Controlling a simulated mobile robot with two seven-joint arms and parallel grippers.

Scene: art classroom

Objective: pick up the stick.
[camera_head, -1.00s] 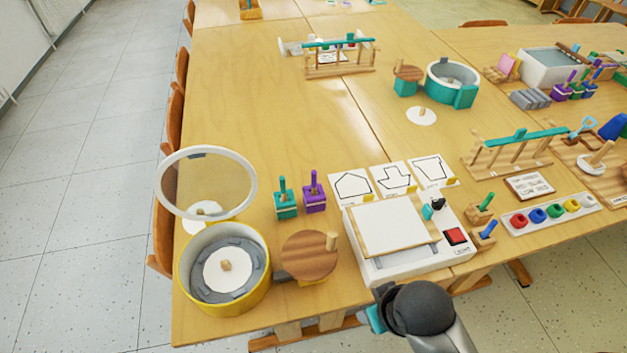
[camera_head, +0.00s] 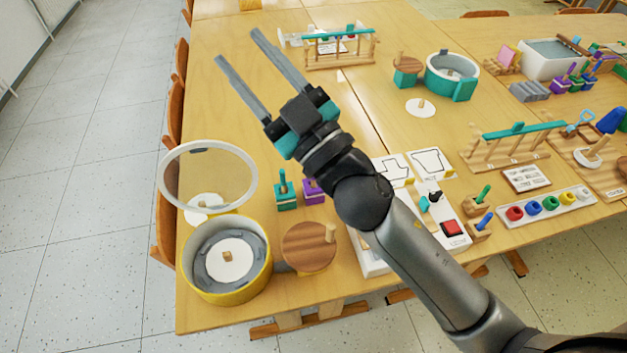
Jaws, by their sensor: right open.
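Several upright sticks show, and I cannot tell which is the task's stick. A green stick (camera_head: 484,193) and a blue stick (camera_head: 485,220) stand in small wooden blocks at the right. A teal peg (camera_head: 283,180) stands in a teal block, beside a purple block (camera_head: 314,191) whose upper part my right arm partly hides. My right gripper (camera_head: 235,45) is open and empty, its two long grey fingers apart and pointing to the upper left, above the table. It holds no stick. My left gripper is out of view.
A yellow drum (camera_head: 228,290) with a clear round lid (camera_head: 208,177) sits at the table's front left. A wooden disc (camera_head: 308,247) stands beside it. My arm covers much of the white light box (camera_head: 371,263). A wooden rack (camera_head: 514,149) stands right. The table's left middle is fairly clear.

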